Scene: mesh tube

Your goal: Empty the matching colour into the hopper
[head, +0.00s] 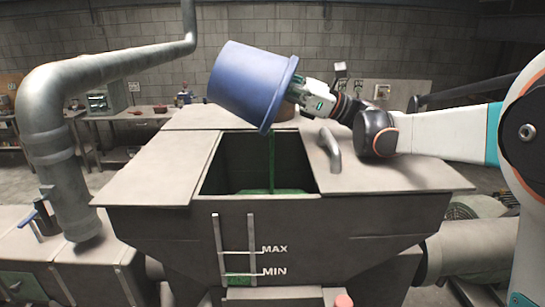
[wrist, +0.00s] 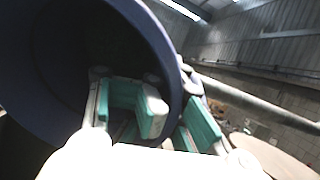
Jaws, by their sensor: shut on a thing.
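A blue bucket (head: 245,85) is tipped on its side above the back of the hopper (head: 330,215), its rim turned right and downward. My gripper (head: 299,93) is shut on the bucket's rim. In the wrist view the bucket (wrist: 60,60) shows its dark inside, and the pads of my gripper (wrist: 178,118) sit at its rim; its contents cannot be made out. The hopper's rectangular mouth is open, with green material (head: 272,191) low inside. A thin green vertical strip shows in the mouth; I cannot tell what it is. The level gauge (head: 237,248) shows green near MIN.
Flat cover panels flank the mouth; the right one carries a curved handle (head: 331,150). A brown rounded thing (head: 286,113) sits behind the mouth, partly hidden. A large grey pipe (head: 62,150) rises at left. Workbenches stand at the back left.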

